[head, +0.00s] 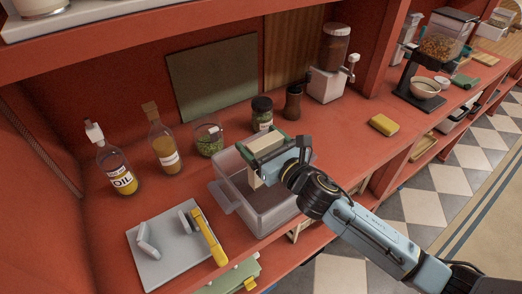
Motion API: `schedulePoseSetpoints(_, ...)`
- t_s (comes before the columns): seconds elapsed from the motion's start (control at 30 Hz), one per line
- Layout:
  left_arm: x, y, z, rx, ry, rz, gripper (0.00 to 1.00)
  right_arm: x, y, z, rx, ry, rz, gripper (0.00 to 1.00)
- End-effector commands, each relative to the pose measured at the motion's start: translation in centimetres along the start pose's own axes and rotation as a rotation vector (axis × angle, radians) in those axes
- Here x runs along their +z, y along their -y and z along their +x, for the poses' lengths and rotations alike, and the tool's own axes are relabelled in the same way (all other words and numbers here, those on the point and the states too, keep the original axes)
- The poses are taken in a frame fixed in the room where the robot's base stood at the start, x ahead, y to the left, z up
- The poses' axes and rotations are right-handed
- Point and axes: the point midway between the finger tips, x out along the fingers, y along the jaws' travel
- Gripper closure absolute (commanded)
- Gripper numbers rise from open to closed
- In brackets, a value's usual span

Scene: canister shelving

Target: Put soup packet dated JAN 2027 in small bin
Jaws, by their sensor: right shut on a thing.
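A small bin (265,214) of clear grey plastic stands on the red counter near its front edge. My right gripper (268,161) comes in from the lower right and is over the bin. It is shut on a pale, flat packet (257,178), which hangs at the bin's opening. The packet is mostly covered by the gripper, and no date on it can be read. I cannot tell whether the packet touches the bin. My left gripper is not in view.
An oil bottle (120,175), another bottle (164,148), a herb jar (208,141), a dark jar (262,114) and a grinder (327,70) stand behind. A grey board (165,262) with a yellow-handled tool (210,240) lies left. A yellow sponge (383,125) lies right.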

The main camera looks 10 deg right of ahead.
Motion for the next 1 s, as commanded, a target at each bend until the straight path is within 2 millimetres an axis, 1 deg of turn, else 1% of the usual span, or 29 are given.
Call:
schedulePoseSetpoints(0.03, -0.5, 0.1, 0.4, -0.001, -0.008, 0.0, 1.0, -1.1, -0.1, 0.0, -0.001, -0.002, 0.005, 0.54)
schedulePoseSetpoints(0.1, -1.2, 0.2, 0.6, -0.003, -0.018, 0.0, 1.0, -1.8, -0.1, 0.0, 0.0, -0.001, 0.004, 0.54)
schedulePoseSetpoints(0.27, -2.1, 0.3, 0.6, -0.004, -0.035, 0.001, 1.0, -2.0, 0.0, 0.0, 0.001, 0.001, 0.0, 0.54)
schedulePoseSetpoints(0.43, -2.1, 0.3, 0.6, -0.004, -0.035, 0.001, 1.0, -2.0, 0.0, 0.0, 0.001, 0.0, 0.0, 0.54)
schedulePoseSetpoints(0.8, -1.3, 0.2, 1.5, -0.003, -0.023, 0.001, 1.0, -3.2, 0.0, 0.0, 0.001, 0.0, 0.0, 0.54)
schedulePoseSetpoints(0.93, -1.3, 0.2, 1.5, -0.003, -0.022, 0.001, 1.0, -3.2, -0.1, 0.0, 0.001, 0.0, 0.001, 0.54)
schedulePoseSetpoints(0.97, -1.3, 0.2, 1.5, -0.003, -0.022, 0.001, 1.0, -3.2, -0.1, 0.0, 0.001, -0.001, 0.001, 0.15)
schedulePoseSetpoints(1.0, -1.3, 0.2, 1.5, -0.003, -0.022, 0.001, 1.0, -3.2, -0.1, 0.0, 0.001, -0.001, 0.001, 0.1)
